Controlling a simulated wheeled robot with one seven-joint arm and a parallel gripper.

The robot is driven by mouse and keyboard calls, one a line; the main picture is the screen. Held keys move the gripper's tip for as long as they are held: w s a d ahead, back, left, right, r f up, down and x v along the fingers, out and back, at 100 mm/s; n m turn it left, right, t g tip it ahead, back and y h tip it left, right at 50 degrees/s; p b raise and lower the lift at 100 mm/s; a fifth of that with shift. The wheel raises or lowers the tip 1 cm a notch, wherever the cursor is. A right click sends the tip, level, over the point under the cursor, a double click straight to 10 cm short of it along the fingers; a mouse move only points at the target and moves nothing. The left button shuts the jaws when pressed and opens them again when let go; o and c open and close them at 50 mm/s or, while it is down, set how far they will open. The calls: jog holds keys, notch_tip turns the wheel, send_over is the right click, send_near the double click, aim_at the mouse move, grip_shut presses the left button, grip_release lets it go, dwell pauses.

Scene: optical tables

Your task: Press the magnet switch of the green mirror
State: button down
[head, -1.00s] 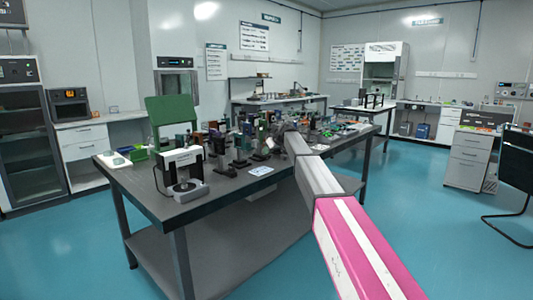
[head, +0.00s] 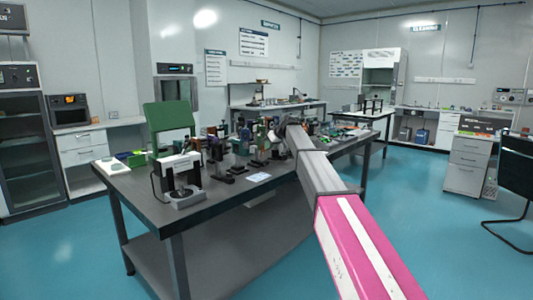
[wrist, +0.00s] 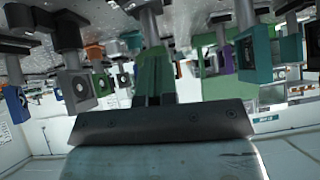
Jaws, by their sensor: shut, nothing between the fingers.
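In the wrist view, which is upside down, a green mount (wrist: 152,68) on a metal post is right in front of my gripper (wrist: 154,97). It looks like the green mirror. My gripper's fingers are shut and empty, close to its lower part in the picture; I cannot tell whether they touch. The magnet switch is not distinguishable. In the head view my arm reaches over the dark table (head: 140,192) to the crowded mounts, and the gripper end is hidden there.
Other mounts crowd close: a grey one (wrist: 76,88) to the left, a teal one (wrist: 253,52) to the right. In the head view a white and black microscope-like device (head: 182,172) stands near the table's front left. The blue floor in front is clear.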

jog(key=v, duration=0.6)
jog(key=shift+s+a, duration=0.25)
jog(key=shift+s, duration=0.15)
jog(key=shift+f, duration=0.1)
